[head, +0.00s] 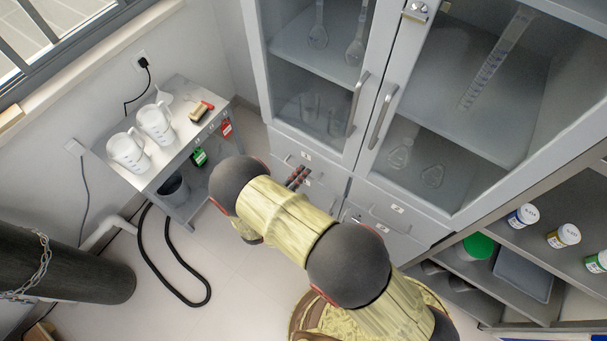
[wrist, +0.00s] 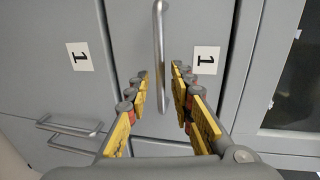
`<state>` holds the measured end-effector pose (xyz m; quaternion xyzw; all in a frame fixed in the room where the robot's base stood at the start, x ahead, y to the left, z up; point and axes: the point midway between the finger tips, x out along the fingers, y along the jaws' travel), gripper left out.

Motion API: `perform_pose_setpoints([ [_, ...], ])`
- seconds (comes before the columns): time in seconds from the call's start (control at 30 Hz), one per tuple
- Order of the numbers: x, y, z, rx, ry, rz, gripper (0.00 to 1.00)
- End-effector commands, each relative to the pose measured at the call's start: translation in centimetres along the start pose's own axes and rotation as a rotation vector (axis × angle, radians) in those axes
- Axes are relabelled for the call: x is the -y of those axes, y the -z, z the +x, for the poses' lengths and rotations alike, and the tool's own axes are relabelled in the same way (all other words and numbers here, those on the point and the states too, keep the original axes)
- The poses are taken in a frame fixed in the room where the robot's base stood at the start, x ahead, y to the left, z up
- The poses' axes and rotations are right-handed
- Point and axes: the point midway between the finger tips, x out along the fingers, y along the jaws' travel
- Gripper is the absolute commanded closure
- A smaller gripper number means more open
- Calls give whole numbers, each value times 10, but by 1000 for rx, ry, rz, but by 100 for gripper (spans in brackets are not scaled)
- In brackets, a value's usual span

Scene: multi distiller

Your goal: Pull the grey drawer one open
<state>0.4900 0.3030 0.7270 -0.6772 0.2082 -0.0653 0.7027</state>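The grey drawer one (head: 326,176) is the upper left drawer front under the glass doors of the grey cabinet. In the wrist view the drawer front (wrist: 215,25) carries a white label with a 1 (wrist: 205,60) and a silver bar handle (wrist: 158,45). My gripper (wrist: 160,78) is open, with one finger on each side of the bar. A small gap shows between the bar and each finger. In the head view my gripper (head: 298,177) is at the drawer front, partly hidden by my arm. The drawer looks shut.
Another panel marked 1 (wrist: 78,56) borders this drawer, with more bar handles (wrist: 68,128) nearby. Glass doors (head: 320,90) with glassware are above. A side table (head: 165,170) with white jugs stands left, shelves with bottles (head: 565,235) right. A black hose (head: 180,270) lies on the floor.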

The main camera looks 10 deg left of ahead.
Motion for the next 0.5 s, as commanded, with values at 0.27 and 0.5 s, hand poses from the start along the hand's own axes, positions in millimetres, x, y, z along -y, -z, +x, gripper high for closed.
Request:
perform_pose_setpoints([
  [0.27,0,0,14,0,0,1,77],
  [0.5,0,0,14,0,0,2,80],
])
